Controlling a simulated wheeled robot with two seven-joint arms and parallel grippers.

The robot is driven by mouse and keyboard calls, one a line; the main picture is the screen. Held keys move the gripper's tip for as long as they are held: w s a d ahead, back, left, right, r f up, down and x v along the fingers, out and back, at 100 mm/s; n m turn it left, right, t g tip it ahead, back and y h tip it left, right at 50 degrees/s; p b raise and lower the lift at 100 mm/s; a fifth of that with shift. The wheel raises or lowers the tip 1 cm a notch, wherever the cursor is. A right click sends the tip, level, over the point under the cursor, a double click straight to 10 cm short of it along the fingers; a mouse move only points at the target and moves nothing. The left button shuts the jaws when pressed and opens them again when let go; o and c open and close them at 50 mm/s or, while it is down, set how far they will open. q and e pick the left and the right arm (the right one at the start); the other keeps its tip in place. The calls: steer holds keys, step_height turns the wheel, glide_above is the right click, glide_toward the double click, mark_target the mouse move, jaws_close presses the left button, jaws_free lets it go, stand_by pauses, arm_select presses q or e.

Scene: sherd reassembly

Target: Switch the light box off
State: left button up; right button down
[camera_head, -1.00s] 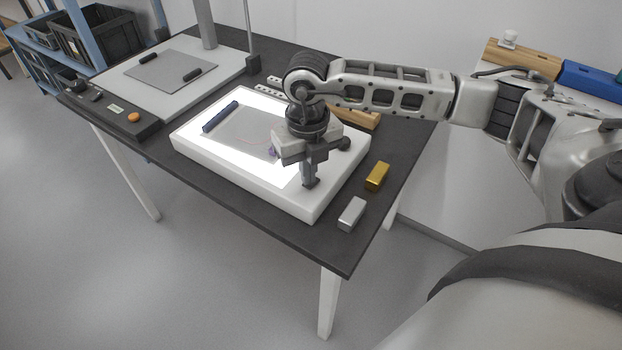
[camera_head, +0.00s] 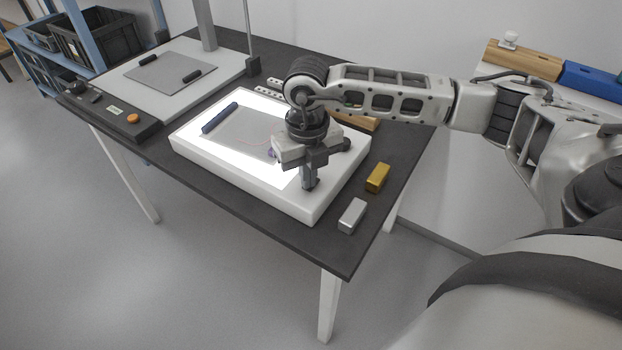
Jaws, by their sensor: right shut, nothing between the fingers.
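The light box (camera_head: 240,178) is a white slab on the dark table, with its top panel glowing bright white. A grey translucent sheet and a dark blue bar (camera_head: 220,118) lie on its lit face. My right gripper (camera_head: 309,187) is shut and empty, pointing down over the right end of the light box. Its fingertips are at or just above the white rim there; I cannot tell whether they touch. The gripper and wrist hide part of that end, and no switch shows. My left gripper is not in view.
A silver block (camera_head: 351,215) and a gold block (camera_head: 377,177) stand on the table just right of the light box. A grey board (camera_head: 110,82) with a post and a control box with an orange knob (camera_head: 133,118) are at the left. The table's front edge is clear.

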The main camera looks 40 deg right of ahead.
steer(key=shift+r+p, duration=2.3)
steer(key=shift+r, duration=1.15)
steer(key=shift+f, duration=0.1)
